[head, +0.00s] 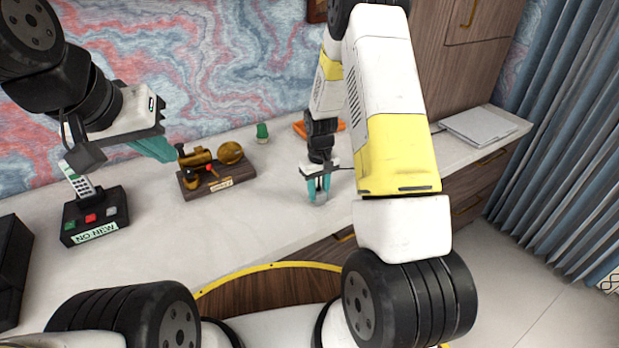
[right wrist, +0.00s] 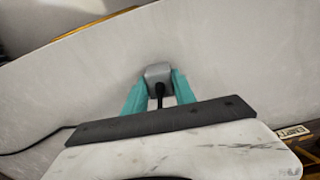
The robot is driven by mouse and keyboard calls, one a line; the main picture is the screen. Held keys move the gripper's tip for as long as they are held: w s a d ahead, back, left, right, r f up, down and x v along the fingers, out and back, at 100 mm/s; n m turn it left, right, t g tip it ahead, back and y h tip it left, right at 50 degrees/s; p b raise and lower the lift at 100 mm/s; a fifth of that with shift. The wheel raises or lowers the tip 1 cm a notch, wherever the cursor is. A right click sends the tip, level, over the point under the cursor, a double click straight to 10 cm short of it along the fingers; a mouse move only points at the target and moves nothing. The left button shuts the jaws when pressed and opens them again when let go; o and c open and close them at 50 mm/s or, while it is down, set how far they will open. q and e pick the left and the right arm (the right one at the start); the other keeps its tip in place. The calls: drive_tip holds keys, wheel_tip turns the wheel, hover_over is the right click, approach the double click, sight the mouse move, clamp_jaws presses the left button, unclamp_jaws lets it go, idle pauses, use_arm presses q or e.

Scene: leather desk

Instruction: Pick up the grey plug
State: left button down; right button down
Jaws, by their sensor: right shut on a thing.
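The grey plug (right wrist: 157,72) sits between the teal fingers of my right gripper (right wrist: 157,90) in the right wrist view, with a black cable running from it toward the wrist. In the head view my right gripper (head: 318,190) is low over the desk, right of the middle, and the plug (head: 319,199) shows only as a small grey bit at its fingertips. The fingers are shut on the plug. I cannot tell whether the plug touches the desk. My left gripper (head: 153,149) hangs over the left of the desk, its teal fingers seen from the side; its opening is unclear.
A brass model on a wooden base (head: 212,175) stands at mid-desk. A phone on a black button box (head: 93,215) is at left. A green item (head: 262,132), an orange item (head: 300,129) and a closed laptop (head: 478,127) lie further back. The desk's front middle is clear.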

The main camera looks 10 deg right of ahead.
drive_tip(key=shift+r, duration=0.1)
drive_tip(key=shift+r, duration=0.4)
drive_tip(key=r, duration=0.2)
drive_tip(key=shift+s+a+r, duration=0.1)
drive_tip(key=shift+s+r, duration=0.25)
drive_tip(key=shift+r, duration=0.05)
drive_tip(key=s+a, duration=0.1)
drive_tip(key=s, duration=0.6)
drive_tip(key=s+a+r, duration=0.1)
drive_tip(key=s+a, duration=0.1)
drive_tip(key=s, duration=0.6)
drive_tip(key=shift+a+r, duration=0.15)
drive_tip(key=shift+a, duration=0.1)
drive_tip(key=shift+w, duration=0.15)
drive_tip(key=m, duration=0.3)
approach(318, 192)
drive_tip(key=s+f, duration=0.2)
drive_tip(key=s, duration=0.2)
drive_tip(key=shift+s+a, duration=0.2)
drive_tip(key=shift+a, duration=0.1)
